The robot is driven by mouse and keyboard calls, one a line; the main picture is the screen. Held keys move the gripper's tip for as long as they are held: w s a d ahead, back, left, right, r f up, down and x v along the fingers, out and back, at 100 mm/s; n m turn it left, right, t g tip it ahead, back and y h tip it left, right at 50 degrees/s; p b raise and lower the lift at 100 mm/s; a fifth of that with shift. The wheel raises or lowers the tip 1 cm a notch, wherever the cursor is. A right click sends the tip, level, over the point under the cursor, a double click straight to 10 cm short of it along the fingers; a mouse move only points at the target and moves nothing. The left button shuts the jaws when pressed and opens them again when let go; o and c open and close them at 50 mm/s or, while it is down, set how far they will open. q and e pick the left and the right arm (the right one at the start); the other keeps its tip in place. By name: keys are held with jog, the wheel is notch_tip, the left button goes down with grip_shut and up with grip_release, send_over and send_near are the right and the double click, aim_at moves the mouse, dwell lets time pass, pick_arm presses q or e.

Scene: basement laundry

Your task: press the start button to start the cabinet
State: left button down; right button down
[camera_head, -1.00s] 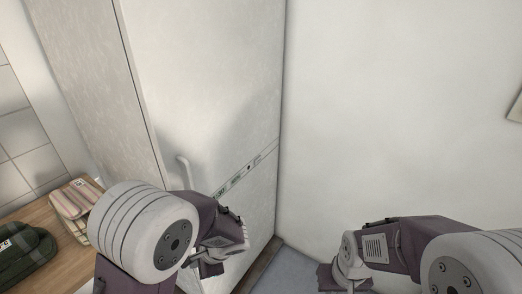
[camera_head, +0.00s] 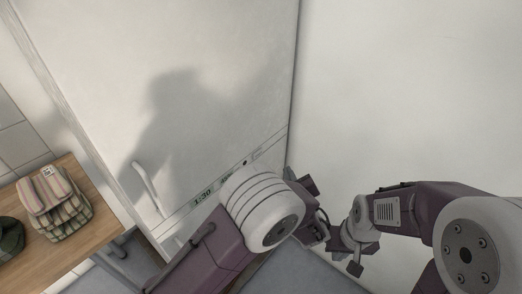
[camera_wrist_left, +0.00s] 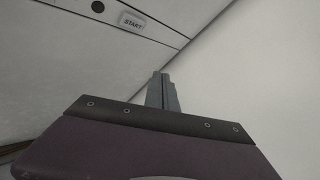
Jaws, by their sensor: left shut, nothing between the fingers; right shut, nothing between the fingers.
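The cabinet (camera_head: 200,60) is tall and white, with a handle (camera_head: 148,187) and a slanted control strip that shows 1:30 (camera_head: 202,196). In the left wrist view, the start button (camera_wrist_left: 133,22) is a small light rectangle marked START, beside a dark round spot (camera_wrist_left: 97,6). My left gripper (camera_wrist_left: 162,76) is shut and empty, apart from the button and below and to the right of it in that view. In the head view its wrist is partly hidden behind my arm's white joint. My right gripper (camera_head: 355,267) is shut and empty, low at the right, away from the cabinet.
A wooden table (camera_head: 95,190) at the left holds a striped folded bundle (camera_head: 58,205) and a dark green item (camera_head: 10,238). A plain white wall (camera_head: 400,90) stands to the right of the cabinet. Grey floor shows below.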

aim_at(258, 154)
pick_arm(q)
jog(key=shift+s, duration=0.1)
jog(key=shift+a, duration=0.1)
jog(key=w+a+b, duration=0.1)
jog(key=w+a, duration=0.4)
jog(key=a, duration=0.2)
jog(key=shift+w, duration=0.15)
dwell(2.0)
jog(key=shift+w+a+b, duration=0.25)
jog(key=shift+a+b, duration=0.15)
jog(key=shift+b, duration=0.2)
